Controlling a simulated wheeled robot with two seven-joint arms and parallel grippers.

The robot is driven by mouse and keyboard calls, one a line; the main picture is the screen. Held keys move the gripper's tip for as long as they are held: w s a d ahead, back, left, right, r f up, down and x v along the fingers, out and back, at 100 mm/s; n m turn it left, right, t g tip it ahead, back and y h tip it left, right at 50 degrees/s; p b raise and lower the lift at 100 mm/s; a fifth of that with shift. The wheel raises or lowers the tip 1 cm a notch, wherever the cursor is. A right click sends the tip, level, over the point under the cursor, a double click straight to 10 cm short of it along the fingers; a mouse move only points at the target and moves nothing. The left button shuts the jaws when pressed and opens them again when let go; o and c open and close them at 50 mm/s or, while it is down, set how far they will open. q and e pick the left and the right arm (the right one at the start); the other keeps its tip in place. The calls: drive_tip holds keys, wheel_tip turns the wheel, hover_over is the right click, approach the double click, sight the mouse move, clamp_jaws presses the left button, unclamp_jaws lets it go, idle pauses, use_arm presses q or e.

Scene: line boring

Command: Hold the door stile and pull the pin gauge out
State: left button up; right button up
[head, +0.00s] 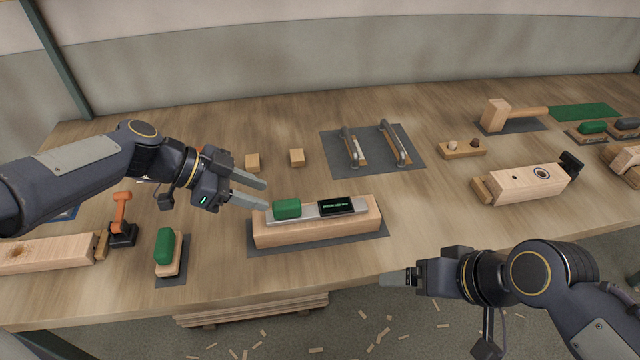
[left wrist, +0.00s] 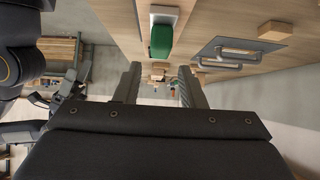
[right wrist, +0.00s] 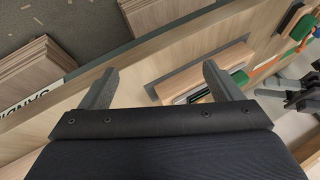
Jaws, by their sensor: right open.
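The door stile (head: 315,230), a pale wooden bar, lies on a dark mat near the table's front edge. The pin gauge (head: 328,208), a grey plate with a green grip (head: 287,208) and a black display, lies along its top; any pins are hidden. The green grip also shows in the left wrist view (left wrist: 161,40). My left gripper (head: 266,194) is open and empty, just left of and above the green grip, apart from it. My right gripper (head: 381,280) is open and empty, in front of the table edge, to the right of the stile's near side.
Two small wooden blocks (head: 297,157) and a mat with two metal handles (head: 376,148) lie behind the stile. A green-topped block (head: 165,250) and an orange clamp (head: 122,215) stand left. A bored bar (head: 525,184) and a mallet (head: 497,115) are right. Table between is clear.

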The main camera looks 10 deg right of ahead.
drive_tip(key=w+r+m+g, duration=0.2)
drive_tip(key=w+m, duration=0.2)
drive_tip(key=w, duration=0.2)
drive_tip(key=m+g+h, duration=0.4)
drive_tip(key=m, duration=0.7)
hover_over(346, 206)
drive_tip(key=shift+s+d+f, duration=0.15)
drive_tip(key=shift+s+f, duration=0.05)
drive_tip(key=shift+f, duration=0.2)
drive_tip(key=shift+w+f+m, duration=0.2)
drive_tip(key=shift+m, duration=0.1)
drive_tip(key=shift+f, duration=0.35)
wheel_tip(346, 206, down, 7)
drive_tip(key=shift+r, duration=0.1)
